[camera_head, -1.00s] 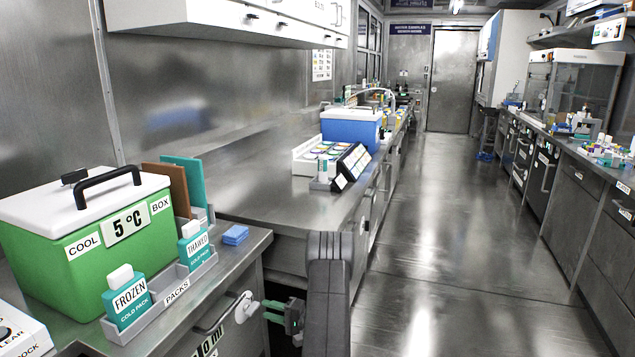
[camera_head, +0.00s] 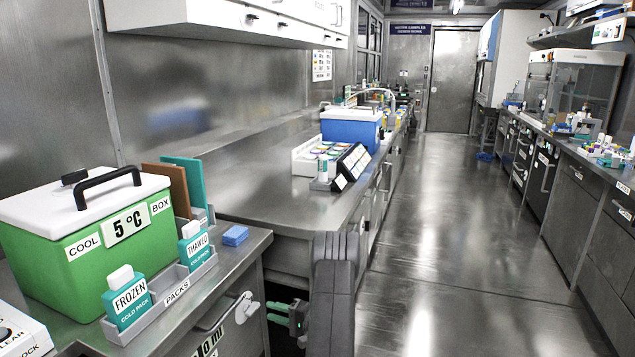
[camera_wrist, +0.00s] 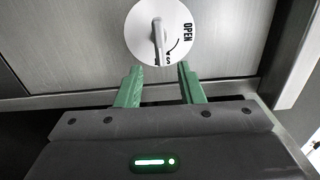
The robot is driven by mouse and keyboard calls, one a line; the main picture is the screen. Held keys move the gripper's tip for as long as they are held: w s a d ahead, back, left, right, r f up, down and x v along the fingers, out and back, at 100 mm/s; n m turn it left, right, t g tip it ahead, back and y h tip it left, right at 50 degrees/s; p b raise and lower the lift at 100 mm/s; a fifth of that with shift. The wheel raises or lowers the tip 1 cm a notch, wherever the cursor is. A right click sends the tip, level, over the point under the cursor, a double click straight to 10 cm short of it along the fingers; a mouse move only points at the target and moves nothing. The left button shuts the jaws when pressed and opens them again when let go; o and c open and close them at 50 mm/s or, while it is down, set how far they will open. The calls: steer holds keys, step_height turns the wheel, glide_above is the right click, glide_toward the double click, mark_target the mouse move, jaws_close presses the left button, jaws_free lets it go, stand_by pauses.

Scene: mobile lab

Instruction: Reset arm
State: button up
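My gripper (camera_head: 281,314) has green fingers and shows low beside the front drawer, at the lower middle of the head view, partly hidden by my arm. In the wrist view my gripper (camera_wrist: 158,80) has its two green fingers apart with nothing between them. Beyond the fingertips is a round white knob (camera_wrist: 158,32) marked "OPEN" with an arrow, on a metal panel. The fingers appear apart from the knob.
A green cool box (camera_head: 90,245) and a packs tray (camera_head: 160,303) with cold packs stand on the left counter. A blue box (camera_head: 350,126) stands farther along. A drawer handle (camera_head: 215,318) juts out near my gripper. The aisle floor (camera_head: 450,240) is clear.

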mark_target(258, 307)
steer(key=x, duration=0.5)
steer(key=shift+a, duration=0.3)
steer(key=shift+w+d+r+n+b, duration=0.1)
steer(key=shift+n+b, duration=0.5)
steer(key=shift+n, duration=0.2)
steer(key=shift+r+n+b, duration=0.15)
steer(key=shift+n+b, duration=0.25)
steer(key=shift+n, duration=0.55)
steer(key=shift+r+n+b, duration=0.2)
steer(key=shift+n+b, duration=0.15)
steer(key=shift+n, duration=0.6)
